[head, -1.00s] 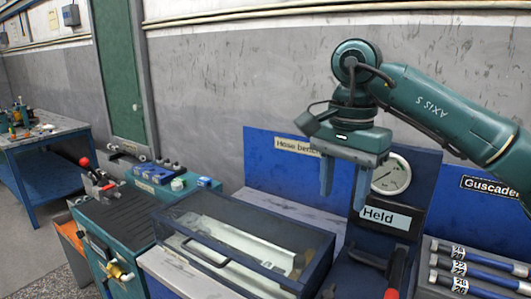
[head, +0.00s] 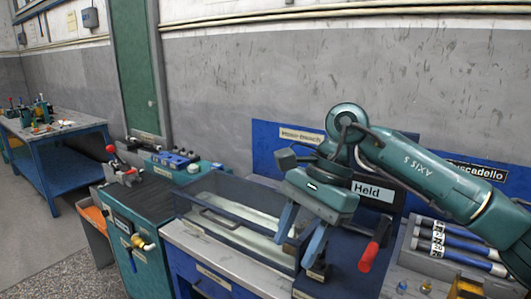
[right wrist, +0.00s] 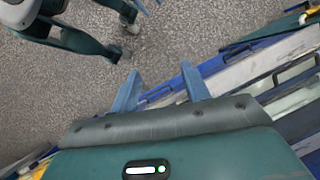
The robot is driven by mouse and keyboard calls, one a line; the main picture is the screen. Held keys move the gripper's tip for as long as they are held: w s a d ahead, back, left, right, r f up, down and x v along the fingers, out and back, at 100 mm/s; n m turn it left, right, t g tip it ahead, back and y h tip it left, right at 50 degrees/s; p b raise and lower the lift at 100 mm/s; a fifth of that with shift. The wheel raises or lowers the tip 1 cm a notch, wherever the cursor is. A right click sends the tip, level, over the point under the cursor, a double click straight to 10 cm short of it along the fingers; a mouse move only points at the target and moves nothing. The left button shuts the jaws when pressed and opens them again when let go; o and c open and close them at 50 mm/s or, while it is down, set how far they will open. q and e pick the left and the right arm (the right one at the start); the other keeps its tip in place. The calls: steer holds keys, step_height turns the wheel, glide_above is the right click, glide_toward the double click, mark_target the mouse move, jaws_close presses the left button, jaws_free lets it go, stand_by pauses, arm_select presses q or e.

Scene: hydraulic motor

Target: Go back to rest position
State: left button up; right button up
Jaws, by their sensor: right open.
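My right gripper (head: 300,248) is in the head view at right of centre. Its two blue fingers point down, apart, with nothing between them. It hangs in front of the bench, by the right end of the clear-lidded case (head: 225,212), and hides part of that case and of the "Held" panel (head: 372,191). In the right wrist view the fingers of my right gripper (right wrist: 160,90) are spread and empty, with speckled floor and the bench edge beyond. My left gripper is not in the head view.
A red-handled lever (head: 377,242) stands close to the right of my right gripper. Blue tubes (head: 460,245) lie in a rack further right. A green machine cabinet (head: 140,225) stands left of the case. A blue workbench (head: 60,150) is at far left, with open floor (head: 60,250) before it.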

steer(key=s+a+m+g+y, duration=0.3)
steer(key=s+a+m+y, duration=0.4)
steer(key=a+m+y, duration=0.7)
steer(key=w+d+f+m+t+h+p, duration=0.1)
steer(key=w+d+f+m+t+h, duration=0.15)
steer(key=d+f+m+t, duration=0.7)
steer(key=w+d+f+m+t+h, duration=0.1)
steer(key=f+m+t+h, duration=0.4)
steer(key=m, duration=0.9)
steer(key=w+d+f+m+t+h+p, duration=0.15)
steer(key=d+f+m+t, duration=0.3)
steer(key=m+t, duration=0.55)
steer(key=s+d+f+m+g+h, duration=0.3)
steer(key=s+d+f+m+g, duration=0.1)
steer(key=s+f+m, duration=0.2)
steer(key=s+d+f+m+g+h, duration=0.3)
steer(key=s+d+f+m+g, duration=0.1)
steer(key=s+f, duration=0.3)
step_height(320, 180, down, 2)
steer(key=shift+s+d+f+m, duration=0.15)
steer(key=shift+s+m, duration=0.15)
steer(key=shift+m, duration=0.55)
